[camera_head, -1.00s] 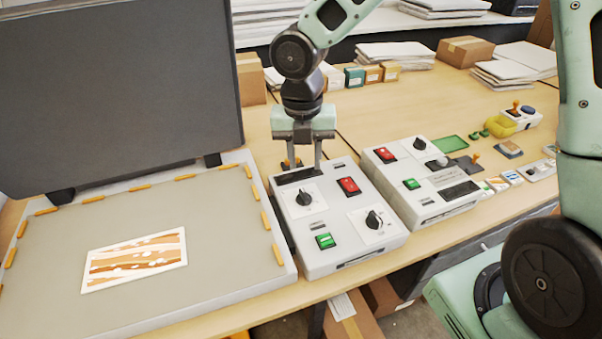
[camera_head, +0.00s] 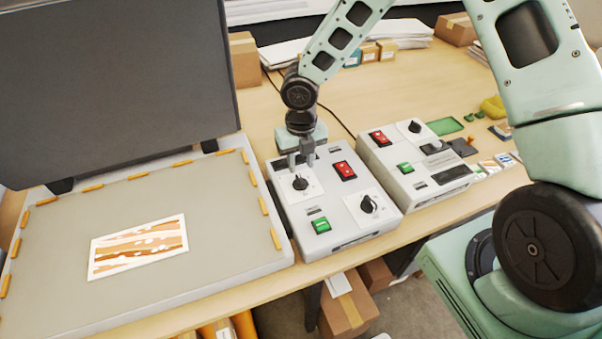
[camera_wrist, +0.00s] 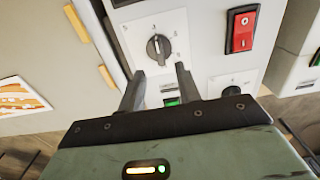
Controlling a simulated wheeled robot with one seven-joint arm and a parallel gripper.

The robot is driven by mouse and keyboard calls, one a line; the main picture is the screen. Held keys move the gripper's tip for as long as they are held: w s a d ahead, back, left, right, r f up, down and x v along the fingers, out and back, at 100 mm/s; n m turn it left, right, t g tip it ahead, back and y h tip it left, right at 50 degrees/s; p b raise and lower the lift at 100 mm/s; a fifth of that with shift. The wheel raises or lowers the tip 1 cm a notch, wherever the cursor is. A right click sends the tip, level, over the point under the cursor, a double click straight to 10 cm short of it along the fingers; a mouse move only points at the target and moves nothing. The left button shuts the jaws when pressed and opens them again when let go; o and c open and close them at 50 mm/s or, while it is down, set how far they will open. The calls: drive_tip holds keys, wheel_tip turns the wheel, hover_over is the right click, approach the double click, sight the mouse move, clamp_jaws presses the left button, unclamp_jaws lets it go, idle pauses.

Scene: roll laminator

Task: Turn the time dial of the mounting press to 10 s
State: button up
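The control box (camera_head: 338,226) beside the large press has two black dials on white plates. The upper-left dial (camera_head: 300,182) is just below my gripper (camera_head: 300,164). The lower-right dial (camera_head: 368,204) stands apart from it. Their labels are too small to read, so I cannot tell which is the time dial. In the wrist view the upper-left dial (camera_wrist: 158,48) shows just beyond the fingertips of my gripper (camera_wrist: 160,74), with its bar nearly upright in the picture. The fingers are apart with nothing between them, and I see no contact with the dial.
The box also has a red switch (camera_head: 344,171) and a green button (camera_head: 320,225). The press bed (camera_head: 75,245) at the left carries a striped print (camera_head: 138,247) under a raised dark lid (camera_head: 110,90). A second similar box (camera_head: 413,165) stands close at the right.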

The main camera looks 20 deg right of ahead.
sight(301, 180)
wheel_tip(301, 180, down, 6)
drive_tip(key=shift+r+p, duration=0.15)
drive_tip(key=shift+p, duration=0.2)
clamp_jaws()
